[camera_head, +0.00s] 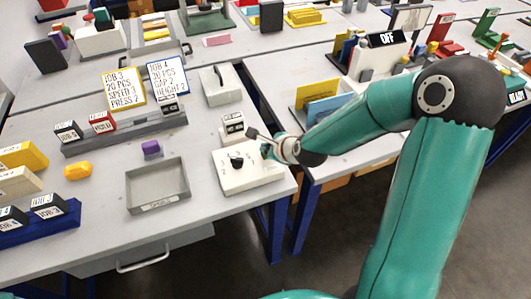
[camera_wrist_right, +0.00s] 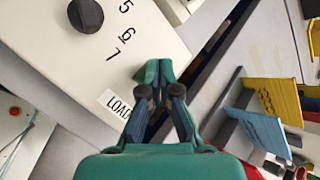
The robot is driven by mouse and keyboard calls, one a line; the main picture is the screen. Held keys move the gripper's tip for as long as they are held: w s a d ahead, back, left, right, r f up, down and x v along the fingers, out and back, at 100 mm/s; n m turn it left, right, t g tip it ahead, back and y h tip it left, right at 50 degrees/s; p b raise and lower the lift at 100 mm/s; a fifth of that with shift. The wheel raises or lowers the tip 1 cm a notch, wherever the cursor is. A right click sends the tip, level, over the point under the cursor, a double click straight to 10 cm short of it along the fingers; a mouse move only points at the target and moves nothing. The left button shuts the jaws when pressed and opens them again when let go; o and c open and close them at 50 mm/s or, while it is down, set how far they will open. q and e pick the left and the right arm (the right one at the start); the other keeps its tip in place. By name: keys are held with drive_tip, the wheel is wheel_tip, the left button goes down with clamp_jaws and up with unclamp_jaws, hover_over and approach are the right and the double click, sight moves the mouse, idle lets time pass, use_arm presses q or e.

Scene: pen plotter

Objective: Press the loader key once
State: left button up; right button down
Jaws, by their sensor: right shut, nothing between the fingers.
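A white control box (camera_head: 262,177) with a black knob (camera_head: 237,161) stands near the table's right edge. In the right wrist view the box (camera_wrist_right: 60,60) shows its knob (camera_wrist_right: 86,15), the numbers 5, 6 and 7, and a label starting "LOAD" (camera_wrist_right: 118,103), partly covered by my gripper. My right gripper (camera_head: 262,142) is shut and empty at the box's right side. In the right wrist view its closed green fingertips (camera_wrist_right: 155,71) lie over the box's edge. The loader key itself is not visible, and contact cannot be told. My left gripper is out of view.
A small box with a number display (camera_head: 233,122) stands just behind the control box. A grey tray (camera_head: 158,204) lies to its left. A gap separates this table from the right one, where yellow and blue holders (camera_head: 318,95) stand.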

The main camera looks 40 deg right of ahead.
drive_tip(key=shift+f+b, duration=0.3)
drive_tip(key=shift+b, duration=0.05)
drive_tip(key=shift+r, duration=0.1)
idle(0.5)
drive_tip(key=shift+r+p, duration=0.55)
drive_tip(key=shift+r, duration=0.3)
drive_tip(key=shift+r+p, duration=1.8)
drive_tip(key=shift+r, duration=0.75)
drive_tip(key=shift+f, duration=0.1)
